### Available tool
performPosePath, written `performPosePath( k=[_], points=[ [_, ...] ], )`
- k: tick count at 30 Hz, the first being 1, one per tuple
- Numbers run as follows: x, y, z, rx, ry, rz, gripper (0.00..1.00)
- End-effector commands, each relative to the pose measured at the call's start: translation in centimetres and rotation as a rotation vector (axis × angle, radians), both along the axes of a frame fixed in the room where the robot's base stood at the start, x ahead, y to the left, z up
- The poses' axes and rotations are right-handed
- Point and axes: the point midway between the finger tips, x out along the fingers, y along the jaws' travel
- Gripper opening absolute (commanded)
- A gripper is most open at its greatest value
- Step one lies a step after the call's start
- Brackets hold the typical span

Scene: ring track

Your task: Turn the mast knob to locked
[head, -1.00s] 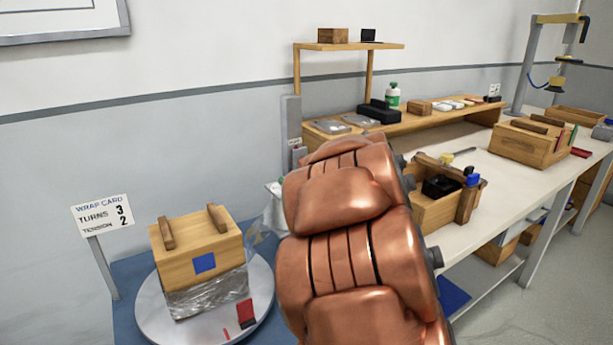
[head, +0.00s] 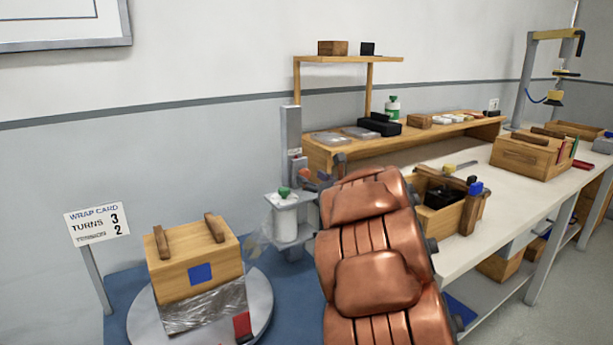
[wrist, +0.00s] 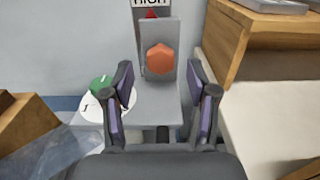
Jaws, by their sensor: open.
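The mast knob (wrist: 160,59), an orange-red faceted knob, is on the front of a grey plate in the wrist view. A label reading HIGH and a red pointer sit just above it. My gripper (wrist: 160,84) is open, its two dark fingers spread left and right below and beside the knob. The fingers look apart from the knob. In the head view the grey mast (head: 291,130) stands against the wall. My copper arm hides most of the gripper there, and the knob's setting cannot be read.
A white film roll (head: 285,212) with a green knob (wrist: 101,85) stands left of the mast knob. A wrapped wooden crate (head: 192,262) sits on a round turntable (head: 262,303), beside a wrap card (head: 97,222). A workbench (head: 465,240) with boxes runs along the right.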

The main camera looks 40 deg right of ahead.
Motion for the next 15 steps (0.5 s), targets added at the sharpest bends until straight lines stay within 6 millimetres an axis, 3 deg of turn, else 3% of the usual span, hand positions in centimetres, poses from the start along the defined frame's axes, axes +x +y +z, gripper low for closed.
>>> performPosePath(
  k=[7,15],
  points=[
    [2.6,-0.1,0.0,0.003,-0.001,0.002,0.58],
    [3.4,-0.2,0.0,0.002,0.0,-0.002,0.58]
  ],
)
